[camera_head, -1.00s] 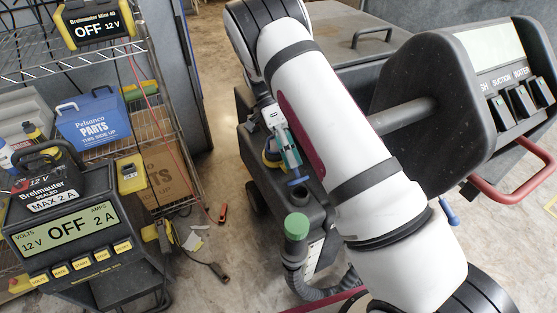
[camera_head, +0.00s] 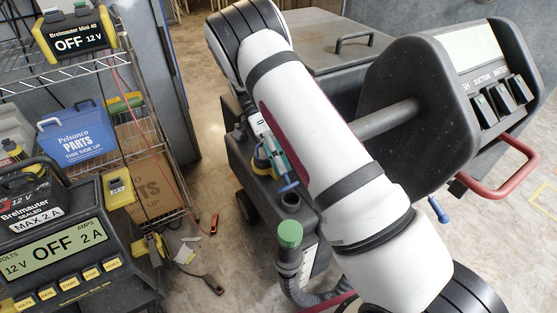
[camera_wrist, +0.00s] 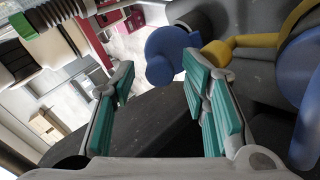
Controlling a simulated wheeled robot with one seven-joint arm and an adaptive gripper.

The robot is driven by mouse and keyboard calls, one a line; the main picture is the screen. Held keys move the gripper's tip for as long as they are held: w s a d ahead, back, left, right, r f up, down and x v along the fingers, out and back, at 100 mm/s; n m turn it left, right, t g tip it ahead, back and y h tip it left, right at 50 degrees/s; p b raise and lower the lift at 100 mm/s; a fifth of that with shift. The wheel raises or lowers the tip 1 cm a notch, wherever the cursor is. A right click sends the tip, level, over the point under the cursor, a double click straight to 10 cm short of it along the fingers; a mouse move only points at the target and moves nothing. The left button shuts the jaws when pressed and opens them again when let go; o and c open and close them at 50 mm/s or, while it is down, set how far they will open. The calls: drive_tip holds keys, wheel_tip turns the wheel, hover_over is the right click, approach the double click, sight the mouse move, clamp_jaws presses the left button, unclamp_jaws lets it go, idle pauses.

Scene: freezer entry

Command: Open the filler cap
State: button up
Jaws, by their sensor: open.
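My gripper (camera_head: 278,160) is low beside the dark tank of the floor machine (camera_head: 270,190), partly hidden behind my white arm. Its two teal-padded fingers are apart in the wrist view (camera_wrist: 158,80), with nothing between them. A blue round knob or cap (camera_wrist: 172,55) lies just beyond the fingertips, nearer the right finger. A yellow strap or lever (camera_wrist: 240,42) runs right from near it to a larger blue part (camera_wrist: 303,90). In the head view, a yellow and blue fitting (camera_head: 260,160) shows left of the gripper. I cannot tell for certain which blue part is the filler cap.
A green-capped hose (camera_head: 289,234) stands in front of the tank. The machine's control panel (camera_head: 480,75) and red handle (camera_head: 505,185) are at right. A wire shelf and a battery charger (camera_head: 55,245) stand at left. Cables lie on the floor between.

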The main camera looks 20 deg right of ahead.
drive_tip(key=v, duration=0.8)
drive_tip(key=shift+c, duration=0.2)
